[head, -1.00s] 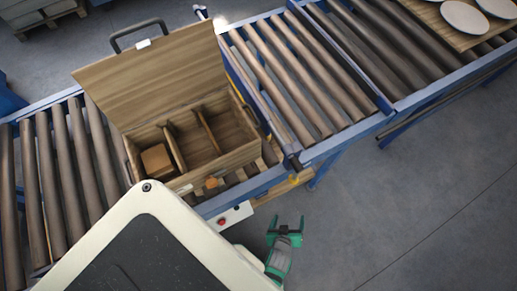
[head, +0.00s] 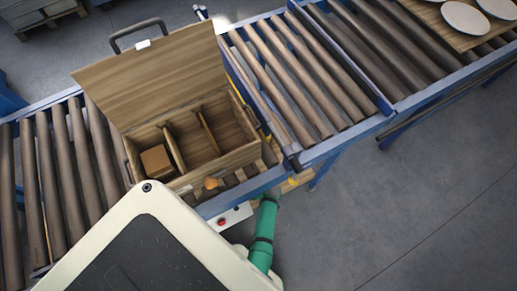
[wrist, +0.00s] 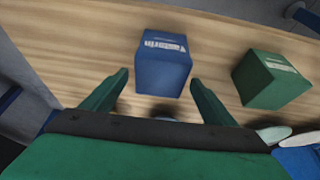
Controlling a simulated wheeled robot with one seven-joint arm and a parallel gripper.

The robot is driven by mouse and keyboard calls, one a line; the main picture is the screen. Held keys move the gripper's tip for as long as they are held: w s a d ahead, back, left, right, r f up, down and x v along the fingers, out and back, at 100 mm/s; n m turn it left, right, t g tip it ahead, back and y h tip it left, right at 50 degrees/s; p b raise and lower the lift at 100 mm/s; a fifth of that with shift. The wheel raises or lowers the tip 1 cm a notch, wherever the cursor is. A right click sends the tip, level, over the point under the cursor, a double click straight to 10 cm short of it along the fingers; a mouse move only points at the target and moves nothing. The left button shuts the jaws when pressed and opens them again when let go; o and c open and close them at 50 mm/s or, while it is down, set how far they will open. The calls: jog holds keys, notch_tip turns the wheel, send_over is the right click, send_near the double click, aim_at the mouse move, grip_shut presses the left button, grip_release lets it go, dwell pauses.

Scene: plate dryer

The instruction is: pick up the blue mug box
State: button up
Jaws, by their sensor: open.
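The blue mug box (wrist: 163,66) shows in the wrist view, on a wooden surface (wrist: 95,50). White lettering is on its top part. My gripper (wrist: 158,90) is open in the wrist view. Its two green fingers stand apart, with the lower part of the blue box appearing between their tips. I cannot tell how far the fingers are from the box. In the head view only a green part of my arm shows beside the conveyor; the gripper's fingers and the blue box are not visible there.
A green box (wrist: 268,80) stands right of the blue box in the wrist view. In the head view an open wooden case (head: 243,155) with dividers holds a small brown box (head: 156,160). Roller conveyors (head: 300,80) run behind; plates (head: 466,17) lie at upper right.

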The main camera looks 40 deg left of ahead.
jog(key=shift+d+x, duration=0.2)
jog(key=shift+x, duration=2.6)
jog(key=shift+s+f, duration=0.1)
jog(key=shift+s, duration=0.05)
jog(key=shift+c, duration=0.3)
jog(key=c, duration=1.3)
jog(key=shift+d, duration=0.1)
